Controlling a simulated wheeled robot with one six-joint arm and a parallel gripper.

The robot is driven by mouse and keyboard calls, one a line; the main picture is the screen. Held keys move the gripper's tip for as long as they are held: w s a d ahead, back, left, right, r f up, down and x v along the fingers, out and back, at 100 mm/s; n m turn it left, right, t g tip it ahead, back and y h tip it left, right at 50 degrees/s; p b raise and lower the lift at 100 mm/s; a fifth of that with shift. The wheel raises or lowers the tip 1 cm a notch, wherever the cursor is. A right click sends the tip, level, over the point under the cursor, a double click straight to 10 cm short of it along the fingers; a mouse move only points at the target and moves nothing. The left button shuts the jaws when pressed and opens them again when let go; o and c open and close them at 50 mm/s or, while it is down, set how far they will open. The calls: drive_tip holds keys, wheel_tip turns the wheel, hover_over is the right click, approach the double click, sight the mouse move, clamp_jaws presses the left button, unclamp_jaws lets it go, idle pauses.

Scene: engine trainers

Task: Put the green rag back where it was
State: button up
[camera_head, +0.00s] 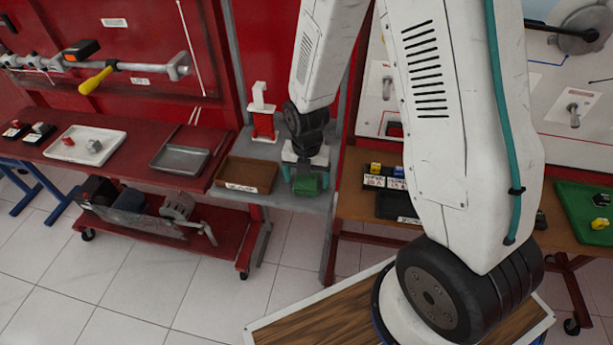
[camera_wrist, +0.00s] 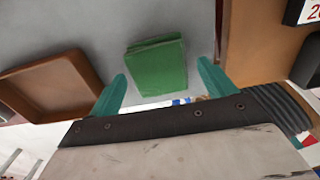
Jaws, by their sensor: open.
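The green rag (camera_head: 308,184), a folded block, lies on the narrow grey table (camera_head: 282,199), near its front. It also shows in the wrist view (camera_wrist: 157,66), lying flat on the grey surface. My gripper (camera_head: 305,168) is at the rag, with its teal fingers open. In the wrist view the fingertips of my gripper (camera_wrist: 161,80) stand apart, on either side of the rag's near part. The rag appears free in the gap; I cannot tell whether a finger touches it.
A brown tray (camera_head: 230,184) sits left of the rag, also in the wrist view (camera_wrist: 92,104). A red and white stand (camera_head: 263,124) is behind. The red bench (camera_head: 140,172) is left, with a grey tray (camera_head: 180,171). A wooden table (camera_head: 360,207) with labelled blocks is right.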

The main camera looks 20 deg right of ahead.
wheel_tip(320, 180, up, 12)
wheel_tip(320, 180, up, 9)
drive_tip(key=m, duration=0.8)
hover_over(306, 180)
drive_tip(key=s+d, duration=0.1)
drive_tip(key=s, duration=0.4)
drive_tip(key=s+d+r+m, duration=0.1)
drive_tip(key=s+r+m, duration=0.4)
drive_tip(key=s+m, duration=0.3)
drive_tip(key=s+d+r+m+t, duration=0.1)
drive_tip(key=s+r+m, duration=0.4)
drive_tip(key=s+m, duration=0.4)
drive_tip(key=m, duration=0.3)
drive_tip(key=shift+d+r+m, duration=0.15)
drive_tip(key=shift+r+m, duration=0.15)
drive_tip(key=shift+m, duration=0.1)
